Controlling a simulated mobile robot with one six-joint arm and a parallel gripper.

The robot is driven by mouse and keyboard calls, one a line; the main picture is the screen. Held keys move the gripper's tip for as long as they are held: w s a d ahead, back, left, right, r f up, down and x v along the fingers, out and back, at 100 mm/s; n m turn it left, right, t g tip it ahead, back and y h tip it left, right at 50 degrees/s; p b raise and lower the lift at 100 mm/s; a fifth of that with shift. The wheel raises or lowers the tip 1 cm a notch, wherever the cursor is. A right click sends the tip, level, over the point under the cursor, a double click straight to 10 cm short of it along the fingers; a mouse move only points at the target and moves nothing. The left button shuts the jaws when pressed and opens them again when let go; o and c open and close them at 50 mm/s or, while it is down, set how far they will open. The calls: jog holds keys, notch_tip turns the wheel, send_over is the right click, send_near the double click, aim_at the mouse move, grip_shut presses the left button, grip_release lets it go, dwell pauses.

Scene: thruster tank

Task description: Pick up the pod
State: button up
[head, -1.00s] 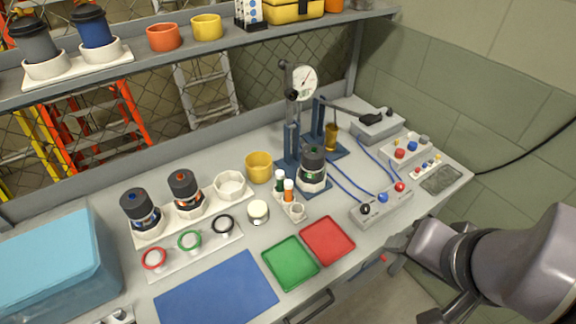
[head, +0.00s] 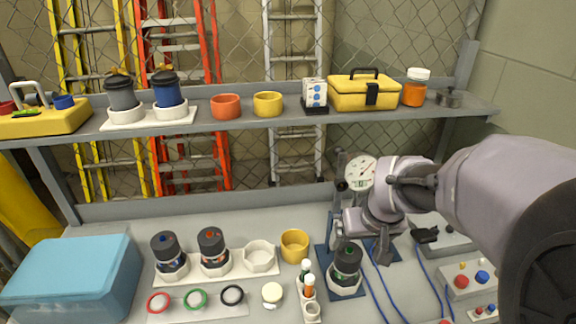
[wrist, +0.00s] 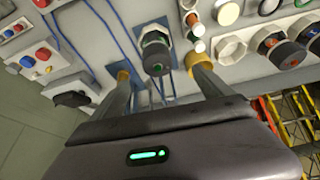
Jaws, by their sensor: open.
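Several dark-capped pods stand on the bench, and I cannot tell which one is meant. One with a green top mark (head: 346,262) stands upright in a white holder on the blue test stand. One with a blue mark (head: 166,250) and one with a red mark (head: 212,246) sit in a white rack at left. My gripper (wrist: 158,66) is open and empty above the test stand. In the wrist view the green-marked pod (wrist: 155,52) shows between the fingers, beyond their tips and apart from them. In the head view my arm partly hides the stand.
A dial gauge (head: 360,172) on a post rises close behind my gripper. Blue cables run right to a control box (head: 468,278). A yellow cup (head: 294,245) and a vial holder (head: 311,313) are nearby. The shelf (head: 240,124) spans above the bench.

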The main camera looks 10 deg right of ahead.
aim_at(350, 252)
jog(key=b+x, duration=0.2)
jog(key=x, duration=0.6)
jog(key=shift+f+b, duration=0.3)
jog(key=x, duration=0.1)
jog(key=b+x, duration=0.1)
jog(key=x, duration=0.1)
jog(key=b+x, duration=0.1)
jog(key=x, duration=0.1)
jog(key=shift+w+d, duration=0.4)
jog(key=shift+c, duration=0.4)
grip_shut()
notch_tip(350, 252, up, 10)
jog(key=p, duration=0.4)
